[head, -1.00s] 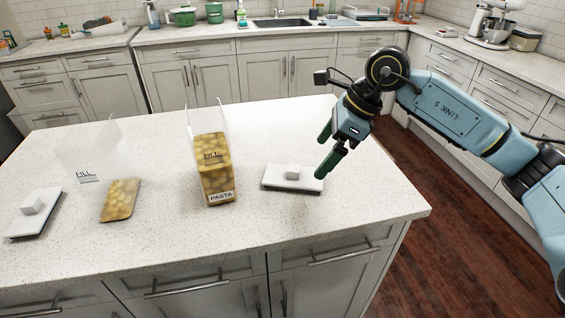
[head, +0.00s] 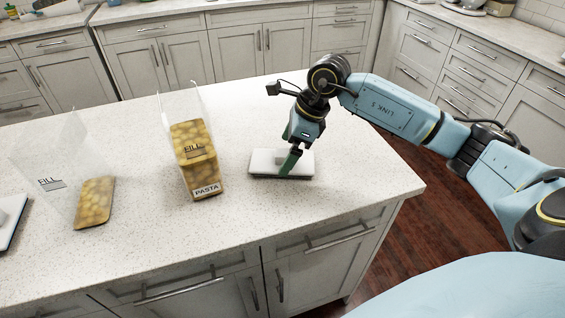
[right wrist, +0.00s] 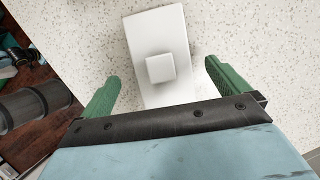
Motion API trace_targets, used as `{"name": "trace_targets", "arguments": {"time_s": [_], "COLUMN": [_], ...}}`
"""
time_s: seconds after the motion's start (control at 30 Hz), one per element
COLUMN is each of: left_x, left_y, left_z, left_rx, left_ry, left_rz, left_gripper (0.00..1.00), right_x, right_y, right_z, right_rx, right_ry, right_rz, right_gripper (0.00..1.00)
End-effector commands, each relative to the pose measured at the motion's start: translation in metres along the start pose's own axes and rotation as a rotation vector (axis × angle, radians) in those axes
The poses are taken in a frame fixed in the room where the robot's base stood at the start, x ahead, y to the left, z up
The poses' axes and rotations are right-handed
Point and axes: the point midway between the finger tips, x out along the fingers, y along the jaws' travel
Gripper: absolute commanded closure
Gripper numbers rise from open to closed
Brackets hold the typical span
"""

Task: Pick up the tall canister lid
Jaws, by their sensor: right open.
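A flat white rectangular lid with a square knob lies on the counter right of the tall pasta canister; it shows in the head view (head: 264,162) and the right wrist view (right wrist: 152,32). My right gripper (head: 291,164) is low over this lid, pointing down. In the right wrist view my right gripper (right wrist: 162,72) is open, with one green finger on each side of the knob and space between. Whether the fingertips are at knob height is unclear. The tall clear canister (head: 193,155) holds yellow pasta and has no lid on. My left gripper is out of view.
A second clear canister (head: 50,170) with a low pasta layer stands at the left. Another white lid (head: 10,220) is cut off at the left edge. The counter (head: 250,220) is clear in front of the lid and to its right.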

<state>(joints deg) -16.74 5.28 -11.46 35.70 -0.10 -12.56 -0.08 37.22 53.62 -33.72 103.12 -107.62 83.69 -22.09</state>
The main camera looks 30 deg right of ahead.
Motion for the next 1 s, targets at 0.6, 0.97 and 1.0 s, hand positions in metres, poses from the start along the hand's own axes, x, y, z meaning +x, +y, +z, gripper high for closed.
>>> {"name": "trace_targets", "arguments": {"time_s": [0.6,0.97,1.0], "left_x": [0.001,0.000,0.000], "left_y": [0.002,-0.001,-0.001], "left_z": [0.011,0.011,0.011], "left_rx": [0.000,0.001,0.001], "left_ry": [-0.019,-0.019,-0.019], "left_rz": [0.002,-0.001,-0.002], "left_gripper": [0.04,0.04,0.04], "right_x": [0.033,0.033,0.033], "right_y": [-0.001,-0.002,-0.002], "right_z": [0.000,0.000,0.000], "right_rx": [0.001,0.001,0.001], "right_ry": [0.000,-0.001,-0.001], "right_rz": [-0.001,-0.001,-0.001], "right_gripper": [0.16,0.50,0.50]}}
